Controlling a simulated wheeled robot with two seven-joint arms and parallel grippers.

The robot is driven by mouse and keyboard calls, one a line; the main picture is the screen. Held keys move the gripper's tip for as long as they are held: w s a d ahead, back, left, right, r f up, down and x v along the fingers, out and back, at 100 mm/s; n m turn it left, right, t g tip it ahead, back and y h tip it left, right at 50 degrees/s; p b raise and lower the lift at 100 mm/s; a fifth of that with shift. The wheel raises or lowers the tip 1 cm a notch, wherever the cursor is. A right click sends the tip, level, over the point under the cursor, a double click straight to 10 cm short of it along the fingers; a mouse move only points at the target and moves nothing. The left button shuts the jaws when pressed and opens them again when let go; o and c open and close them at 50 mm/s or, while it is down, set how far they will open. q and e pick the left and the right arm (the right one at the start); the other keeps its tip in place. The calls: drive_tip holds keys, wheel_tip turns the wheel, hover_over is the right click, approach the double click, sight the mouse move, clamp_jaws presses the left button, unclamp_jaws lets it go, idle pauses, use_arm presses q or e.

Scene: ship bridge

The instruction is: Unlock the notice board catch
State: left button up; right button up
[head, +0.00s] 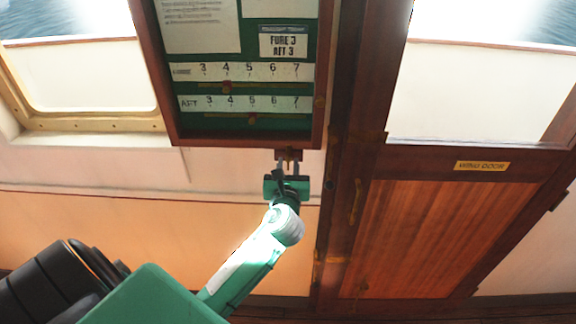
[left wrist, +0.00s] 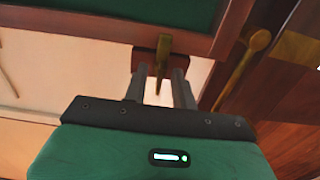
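The notice board (head: 325,100) is a wooden-framed case with a green back, mounted on the wall at the top of the head view. Its catch (head: 289,154) is at the bottom edge of the frame. In the left wrist view the catch shows as a brass lever (left wrist: 163,62) pointing down in front of a red-brown block. My left gripper (head: 288,165) is just below the board, with its fingers pointing up at the catch. In the left wrist view the left gripper (left wrist: 160,88) is open, one finger either side of the lever, with gaps visible. My right gripper is out of view.
A wooden door with a "WING DOOR" plate (head: 482,166) and a brass handle (head: 355,203) is to the right. A brass-framed window (head: 90,123) is at the left. The pale wall below the board is clear. A black padded object (head: 62,280) is at lower left.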

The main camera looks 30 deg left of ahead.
use_arm(q)
clamp_jaws()
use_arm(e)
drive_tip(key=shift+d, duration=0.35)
